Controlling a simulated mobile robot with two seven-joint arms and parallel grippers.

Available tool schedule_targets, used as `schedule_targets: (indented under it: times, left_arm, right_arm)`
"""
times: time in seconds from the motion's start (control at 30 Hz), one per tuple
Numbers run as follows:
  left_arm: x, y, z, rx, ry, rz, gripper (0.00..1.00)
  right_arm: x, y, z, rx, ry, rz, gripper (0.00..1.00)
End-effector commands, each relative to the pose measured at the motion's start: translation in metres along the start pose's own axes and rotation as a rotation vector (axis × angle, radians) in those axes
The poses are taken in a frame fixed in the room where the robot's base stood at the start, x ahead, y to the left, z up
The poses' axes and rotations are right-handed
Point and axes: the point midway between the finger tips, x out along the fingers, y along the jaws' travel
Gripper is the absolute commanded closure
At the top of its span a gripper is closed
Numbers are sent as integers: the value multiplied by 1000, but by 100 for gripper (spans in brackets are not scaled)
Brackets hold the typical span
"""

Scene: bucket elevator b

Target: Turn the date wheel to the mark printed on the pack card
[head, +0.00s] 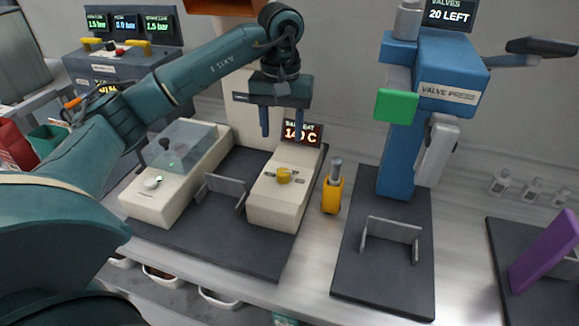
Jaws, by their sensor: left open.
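My left gripper (282,136) hangs fingers down above the back of the white sealer block. Its fingers are apart with nothing between them. A yellow knob (284,176) sits on the top face of the block (275,208), with small dark marks on either side, too small to read. The knob is below and in front of the gripper, clear of it. It may be the date wheel; I cannot tell for sure. I cannot make out a pack card with a readable mark. My right gripper is not in view.
A display (301,133) reading 140 C stands behind the block. A yellow holder (332,195) with a grey top stands to its right. The blue valve press (400,150) rises further right, with a purple piece (545,252) beyond. A clear cover (182,146) lies left.

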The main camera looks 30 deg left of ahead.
Motion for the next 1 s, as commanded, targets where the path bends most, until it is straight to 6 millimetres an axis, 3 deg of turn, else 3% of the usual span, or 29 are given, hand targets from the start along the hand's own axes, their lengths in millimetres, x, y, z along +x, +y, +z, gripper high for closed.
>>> schedule_targets:
  times: [0.3,0.5,0.93,1.0]
  left_arm:
    - [68,0,2,1,-6,0,50]
    - [97,1,1,-1,-4,2,50]
    - [109,1,1,0,-1,3,50]
    - [109,1,1,0,-1,3,54]
  right_arm:
    - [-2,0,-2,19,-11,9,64]
    - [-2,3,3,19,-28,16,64]
    - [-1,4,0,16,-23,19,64]
    - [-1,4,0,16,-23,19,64]
